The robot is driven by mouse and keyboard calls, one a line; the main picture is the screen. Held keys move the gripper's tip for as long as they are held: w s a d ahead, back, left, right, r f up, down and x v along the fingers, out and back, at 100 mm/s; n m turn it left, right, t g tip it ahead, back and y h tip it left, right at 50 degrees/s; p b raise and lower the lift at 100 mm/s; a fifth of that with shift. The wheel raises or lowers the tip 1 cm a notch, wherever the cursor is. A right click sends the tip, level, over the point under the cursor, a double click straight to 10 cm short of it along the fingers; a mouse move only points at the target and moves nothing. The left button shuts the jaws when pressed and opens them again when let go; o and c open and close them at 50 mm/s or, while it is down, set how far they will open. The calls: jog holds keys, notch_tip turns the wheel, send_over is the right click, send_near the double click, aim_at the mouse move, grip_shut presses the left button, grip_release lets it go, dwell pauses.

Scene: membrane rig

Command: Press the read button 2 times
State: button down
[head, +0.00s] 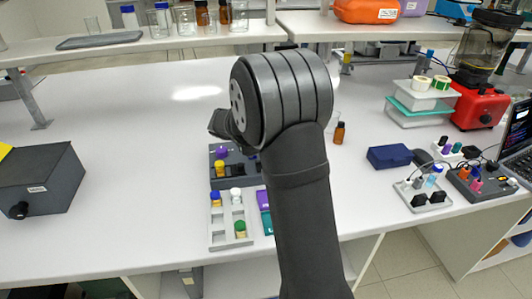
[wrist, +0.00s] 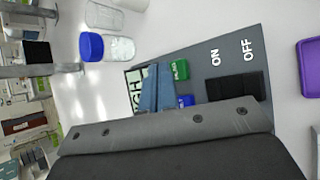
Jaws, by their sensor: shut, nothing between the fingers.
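In the wrist view a dark grey panel (wrist: 225,52) carries a small green button (wrist: 180,70) with white lettering too small to read surely. A blue button (wrist: 185,100) sits below it, partly hidden. A black switch (wrist: 235,87) lies beside the words ON and OFF, and a light display (wrist: 137,78) with large dark letters is partly covered. My gripper (wrist: 157,80) is shut and empty, its blue-grey fingers over the display, just left of the green button in the picture. Contact cannot be told. In the head view my gripper (head: 217,124) is partly hidden behind my wrist.
In the head view a pale vial rack (head: 220,223) and a dark holder (head: 225,183) stand beside my arm. A dark box with a knob (head: 40,182) is at left. A brown bottle (head: 339,133) and blue case (head: 389,156) are right.

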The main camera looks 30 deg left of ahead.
jog(key=shift+f, duration=0.15)
jog(key=shift+f, duration=0.3)
jog(key=shift+f, duration=0.45)
dwell(0.9)
jog(key=shift+r, duration=0.9)
jog(key=shift+r, duration=2.5)
jog(key=shift+f, duration=0.1)
